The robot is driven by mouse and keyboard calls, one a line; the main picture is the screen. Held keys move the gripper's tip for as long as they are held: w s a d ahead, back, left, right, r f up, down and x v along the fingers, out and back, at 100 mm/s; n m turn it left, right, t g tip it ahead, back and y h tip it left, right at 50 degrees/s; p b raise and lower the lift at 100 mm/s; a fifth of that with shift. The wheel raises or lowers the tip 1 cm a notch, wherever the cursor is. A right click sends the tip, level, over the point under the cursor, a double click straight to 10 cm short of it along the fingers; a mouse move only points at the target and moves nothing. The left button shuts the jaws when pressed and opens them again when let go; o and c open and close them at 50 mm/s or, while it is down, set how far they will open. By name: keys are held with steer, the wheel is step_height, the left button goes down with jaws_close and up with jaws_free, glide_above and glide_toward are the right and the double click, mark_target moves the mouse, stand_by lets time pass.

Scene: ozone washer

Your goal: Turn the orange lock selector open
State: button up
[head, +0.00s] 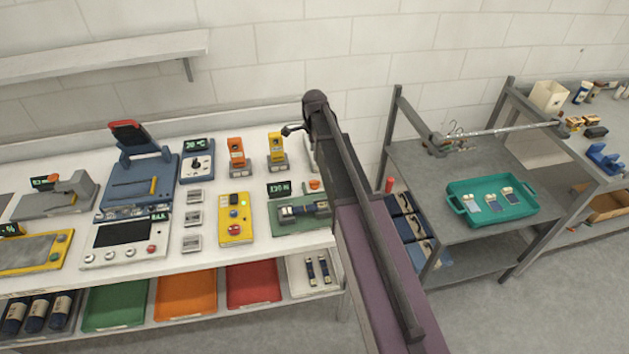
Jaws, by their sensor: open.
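An orange upright unit (237,157) stands on the white bench, left of a similar yellow unit (277,151). A small orange knob (314,184) sits at the back of a green device (290,222) with a lit display. I cannot tell which orange part is the lock selector, nor its setting. My gripper (290,130) is small and dark at the far end of my arm, above the back of the bench, near the yellow unit in the picture. It appears open and empty, apart from the orange parts. My arm hides the bench's right end.
A yellow control box (235,218), a blue device (140,187) and a white panel (126,240) crowd the bench. Colored trays lie on the shelf below. A wall shelf (110,55) hangs upper left. A teal tray (492,218) sits on a grey cart to the right.

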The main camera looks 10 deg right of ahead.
mark_target(315, 181)
steer(key=shift+f+b, duration=6.75)
steer(key=shift+f, duration=0.05)
jaws_close()
